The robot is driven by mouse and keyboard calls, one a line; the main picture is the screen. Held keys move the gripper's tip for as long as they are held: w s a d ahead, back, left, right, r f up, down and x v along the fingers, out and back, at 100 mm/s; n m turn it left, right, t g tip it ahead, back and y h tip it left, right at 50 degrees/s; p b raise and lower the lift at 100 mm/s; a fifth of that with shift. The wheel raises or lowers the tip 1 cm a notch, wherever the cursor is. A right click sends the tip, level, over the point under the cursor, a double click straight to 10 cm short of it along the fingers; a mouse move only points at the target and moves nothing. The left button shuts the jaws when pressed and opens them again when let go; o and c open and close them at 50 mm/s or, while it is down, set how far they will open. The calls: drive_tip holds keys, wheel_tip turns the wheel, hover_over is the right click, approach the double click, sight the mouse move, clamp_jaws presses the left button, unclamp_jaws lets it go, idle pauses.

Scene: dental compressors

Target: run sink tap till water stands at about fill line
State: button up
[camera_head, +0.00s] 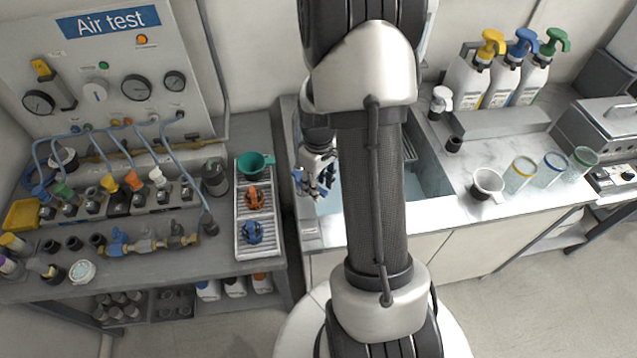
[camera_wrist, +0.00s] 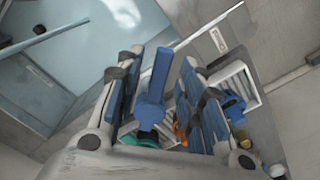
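The sink (camera_head: 428,172) lies behind and beside my arm in the head view, its middle hidden by the arm. Its pale blue inside also shows at upper left in the wrist view (camera_wrist: 85,50); I cannot make out a water level or fill line. My gripper (camera_head: 318,180) hangs over the sink's left side. In the wrist view its two fingers (camera_wrist: 165,95) are apart. A blue lever-like part (camera_wrist: 153,85) stands between them, with a gap on its right. I cannot tell whether it is the tap's handle. The spout is not clearly visible.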

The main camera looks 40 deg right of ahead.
wheel_tip(320, 180, up, 12)
idle(0.4)
